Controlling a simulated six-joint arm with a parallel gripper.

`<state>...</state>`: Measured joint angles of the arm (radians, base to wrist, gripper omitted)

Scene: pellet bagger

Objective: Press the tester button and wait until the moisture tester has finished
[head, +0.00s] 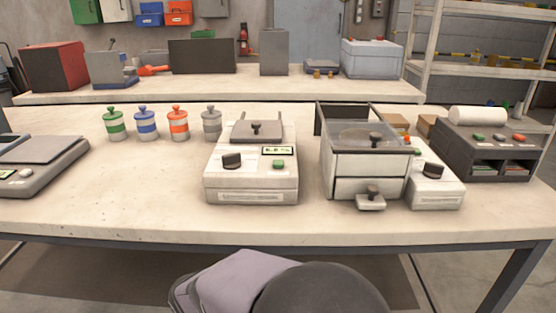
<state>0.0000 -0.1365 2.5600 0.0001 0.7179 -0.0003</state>
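A white boxy device, which looks like the moisture tester (230,190), stands at the middle of the bench. Its grey lid (257,128) with a dark knob lies shut on top. On its sloped front are a dark knob (232,161), a small display (277,150) and a green button (278,165). The display shows dark marks too small to read. I cannot tell whether the button is pressed in. Nothing touches the device. My gripper is not in view; only a grey-mauve and a dark rounded part of my own body show at the bottom edge.
Right of it stands a white machine (352,187) with a clear top and a drawer. Beyond are a dark console (467,154) and a white roll (478,115). Colored canisters (147,127) stand behind left, and a scale (38,155) lies far left. The bench front is clear.

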